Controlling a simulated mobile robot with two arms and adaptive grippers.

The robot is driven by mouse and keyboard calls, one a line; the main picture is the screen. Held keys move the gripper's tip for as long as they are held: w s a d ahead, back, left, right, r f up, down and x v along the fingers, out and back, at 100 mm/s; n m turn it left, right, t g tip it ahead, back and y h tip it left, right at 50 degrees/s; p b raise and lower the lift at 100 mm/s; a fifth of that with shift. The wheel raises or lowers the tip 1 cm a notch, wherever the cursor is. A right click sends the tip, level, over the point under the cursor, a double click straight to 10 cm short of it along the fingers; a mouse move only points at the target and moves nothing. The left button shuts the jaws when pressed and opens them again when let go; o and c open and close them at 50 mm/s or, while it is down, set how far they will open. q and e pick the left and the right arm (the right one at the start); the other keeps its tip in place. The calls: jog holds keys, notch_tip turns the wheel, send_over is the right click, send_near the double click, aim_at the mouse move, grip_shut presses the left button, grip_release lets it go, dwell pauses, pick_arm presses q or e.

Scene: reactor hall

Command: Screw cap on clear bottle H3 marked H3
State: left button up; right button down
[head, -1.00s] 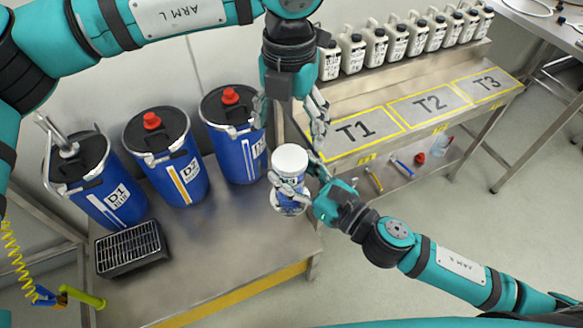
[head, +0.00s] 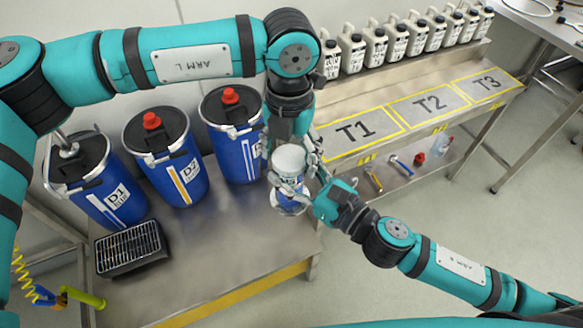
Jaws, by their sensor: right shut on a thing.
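The clear bottle (head: 291,203) with a blue-and-white label stands upright near the right edge of the steel table. Its marking is too small to read. A white cap (head: 290,158) sits at its top; I cannot tell how tight it is. My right gripper (head: 290,187) is shut around the bottle's upper body, from the right. My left gripper (head: 291,166) points down from above, its fingers open on either side of the cap. I cannot tell whether they touch it. The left fingers partly hide the cap's sides.
Blue drums, including D1 (head: 98,185) and D2 (head: 168,160), stand behind to the left. A black grated box (head: 131,250) sits at the table's front left. The shelf with T1 (head: 356,133), T2 and T3 areas and several white jugs (head: 375,47) is at the right.

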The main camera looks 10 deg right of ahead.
pick_arm(q)
jog(key=c, duration=0.9)
jog(key=m, duration=1)
jog(key=o, duration=1.3)
jog(key=shift+c, duration=0.2)
jog(key=shift+r, duration=2.25)
